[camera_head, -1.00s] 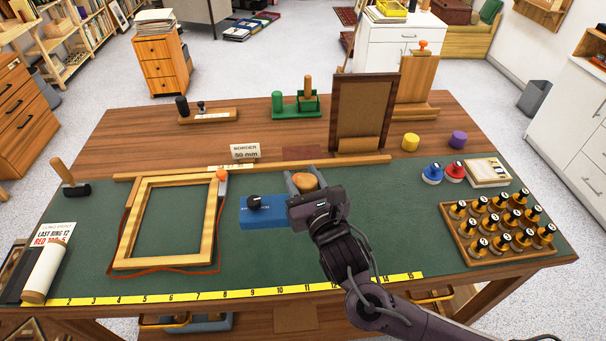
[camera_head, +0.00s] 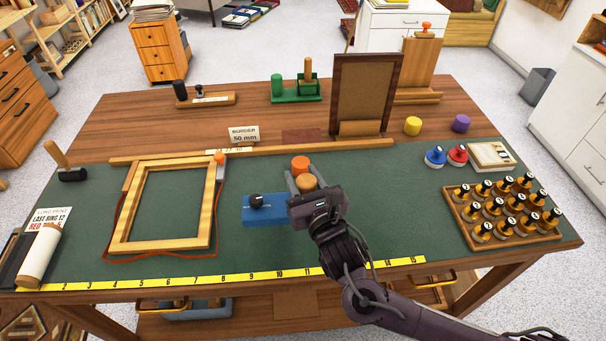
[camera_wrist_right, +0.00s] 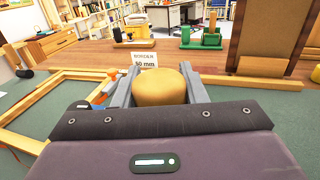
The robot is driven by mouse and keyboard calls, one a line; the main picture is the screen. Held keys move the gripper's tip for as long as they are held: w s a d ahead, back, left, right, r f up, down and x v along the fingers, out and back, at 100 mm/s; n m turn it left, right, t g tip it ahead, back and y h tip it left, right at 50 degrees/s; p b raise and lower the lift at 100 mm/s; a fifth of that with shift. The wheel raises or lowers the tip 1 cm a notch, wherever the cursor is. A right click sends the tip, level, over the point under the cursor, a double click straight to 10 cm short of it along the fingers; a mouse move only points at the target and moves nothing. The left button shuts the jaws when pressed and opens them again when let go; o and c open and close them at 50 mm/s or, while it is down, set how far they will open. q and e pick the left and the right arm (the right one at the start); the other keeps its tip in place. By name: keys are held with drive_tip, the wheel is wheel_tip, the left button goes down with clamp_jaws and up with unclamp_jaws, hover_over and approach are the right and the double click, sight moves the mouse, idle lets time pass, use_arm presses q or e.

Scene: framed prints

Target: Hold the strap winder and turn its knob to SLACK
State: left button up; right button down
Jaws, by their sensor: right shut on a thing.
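The strap winder looks to be the blue box (camera_head: 268,212) with a black knob (camera_head: 256,200) on top. A round tan wooden grip (camera_head: 305,182) beside it seems to be part of it. My right gripper (camera_head: 304,184) is shut on this grip, one finger on each side. In the right wrist view the grip (camera_wrist_right: 166,87) fills the gap between the fingers. The knob's marking is too small to read. Most of the join between grip and box is hidden by the gripper. My left gripper is not in view.
An orange cylinder (camera_head: 300,163) stands just behind the grip. Left is a wooden frame (camera_head: 122,215) with a red strap and an orange-topped grey clamp (camera_head: 220,170). A rack of bottles (camera_head: 470,238) is right. The green mat is clear between gripper and rack.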

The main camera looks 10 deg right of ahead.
drive_tip(key=shift+f+b, duration=1.65)
drive_tip(key=shift+f, duration=1.9)
drive_tip(key=shift+f, duration=0.5)
